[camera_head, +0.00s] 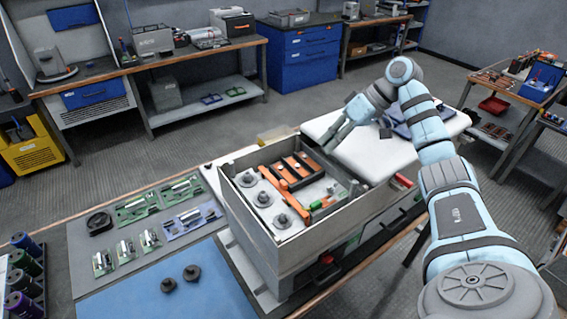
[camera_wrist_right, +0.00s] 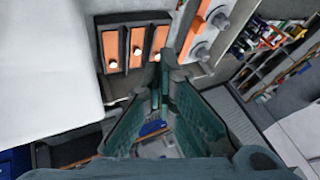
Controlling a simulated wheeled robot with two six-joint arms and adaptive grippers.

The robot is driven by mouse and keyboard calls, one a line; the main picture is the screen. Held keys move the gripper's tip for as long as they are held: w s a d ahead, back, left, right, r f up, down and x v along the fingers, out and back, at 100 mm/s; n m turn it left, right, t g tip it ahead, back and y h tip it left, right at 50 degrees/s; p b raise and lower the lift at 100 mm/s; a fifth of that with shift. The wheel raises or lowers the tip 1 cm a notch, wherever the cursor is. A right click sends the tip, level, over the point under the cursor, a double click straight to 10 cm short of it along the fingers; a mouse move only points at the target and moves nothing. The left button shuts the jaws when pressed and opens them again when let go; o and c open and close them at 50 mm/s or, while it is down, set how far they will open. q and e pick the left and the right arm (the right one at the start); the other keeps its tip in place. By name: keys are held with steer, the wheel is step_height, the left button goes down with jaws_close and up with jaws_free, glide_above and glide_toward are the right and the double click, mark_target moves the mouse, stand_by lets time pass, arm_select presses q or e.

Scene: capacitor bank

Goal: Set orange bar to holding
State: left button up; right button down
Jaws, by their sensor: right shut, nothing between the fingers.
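An open grey metal box (camera_head: 262,247) stands on the bench. Inside it, an orange bar (camera_head: 276,178) lies beside a black-framed block with several orange strips (camera_head: 294,166). Grey round terminals (camera_head: 263,198) stand along the near-left side of the box. In the right wrist view, the orange bar (camera_wrist_right: 196,27) shows at the top beside grey round terminals, and the framed block (camera_wrist_right: 136,47) is left of it. My right gripper (camera_head: 327,150) is above the far right edge of the box, its fingertips (camera_wrist_right: 161,68) together and empty. My left gripper is not in view.
A white panel (camera_head: 375,150) lies right of the box, under my right arm. Green circuit boards (camera_head: 136,208) and a blue mat (camera_head: 135,285) with two dark knobs (camera_head: 192,273) lie left. Dark cylinders (camera_head: 24,282) stand at the lower left.

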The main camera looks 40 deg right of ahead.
mark_target(282, 186)
steer(key=x, duration=0.6)
steer(key=s+x, duration=0.1)
steer(key=x, duration=0.2)
steer(key=shift+a+f, duration=0.1)
steer(key=shift+a, duration=0.15)
steer(key=a, duration=0.2)
steer(key=shift+w+a+p, duration=0.1)
steer(key=shift+a+p, duration=0.25)
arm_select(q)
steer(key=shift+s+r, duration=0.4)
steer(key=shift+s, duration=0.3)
arm_select(e)
steer(key=shift+a, duration=0.65)
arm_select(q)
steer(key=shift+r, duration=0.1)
